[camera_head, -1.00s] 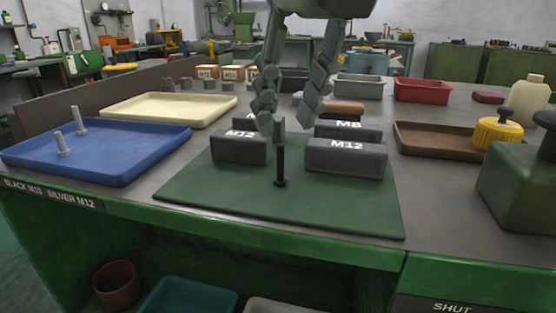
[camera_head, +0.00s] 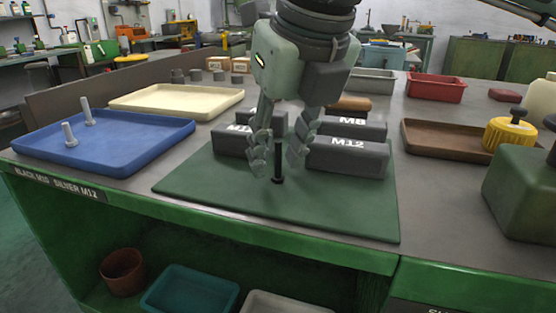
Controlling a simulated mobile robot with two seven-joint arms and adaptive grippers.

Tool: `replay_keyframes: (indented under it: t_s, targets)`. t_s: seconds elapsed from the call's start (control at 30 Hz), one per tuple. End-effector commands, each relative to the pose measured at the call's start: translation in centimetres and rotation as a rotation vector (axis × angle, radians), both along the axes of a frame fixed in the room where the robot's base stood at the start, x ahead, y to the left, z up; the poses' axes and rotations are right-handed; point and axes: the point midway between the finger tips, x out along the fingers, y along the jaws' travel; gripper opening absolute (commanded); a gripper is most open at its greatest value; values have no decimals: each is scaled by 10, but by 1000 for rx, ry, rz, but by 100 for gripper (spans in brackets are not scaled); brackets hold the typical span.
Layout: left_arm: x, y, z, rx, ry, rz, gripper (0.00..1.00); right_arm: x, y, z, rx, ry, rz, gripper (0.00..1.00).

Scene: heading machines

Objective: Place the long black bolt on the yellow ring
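A long black bolt (camera_head: 278,165) stands upright on its head on the green mat (camera_head: 220,185), in front of the grey blocks. My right gripper (camera_head: 277,165) comes down from above, its two fingers apart on either side of the bolt. The fingers look open, with gaps between them and the bolt. I cannot make out a yellow ring on the mat. My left gripper is not in view.
Grey marked blocks (camera_head: 347,156) stand close behind the bolt. A blue tray (camera_head: 150,150) with two silver bolts lies left. A brown tray (camera_head: 425,143) and a yellow round container with a black knob (camera_head: 508,137) stand right. The mat's front is clear.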

Motion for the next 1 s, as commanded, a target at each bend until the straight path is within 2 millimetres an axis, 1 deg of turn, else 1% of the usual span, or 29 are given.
replay_keyframes:
  t_s: [0.23,0.5,0.83,1.0]
  targets:
    - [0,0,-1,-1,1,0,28,1,0,-2,0,0,0,32]
    - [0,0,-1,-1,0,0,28,1,0,-2,0,0,0,0]
    - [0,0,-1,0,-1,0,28,1,0,-1,0,0,0,0]
    - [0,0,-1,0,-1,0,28,1,1,6,1,-2,0,0]
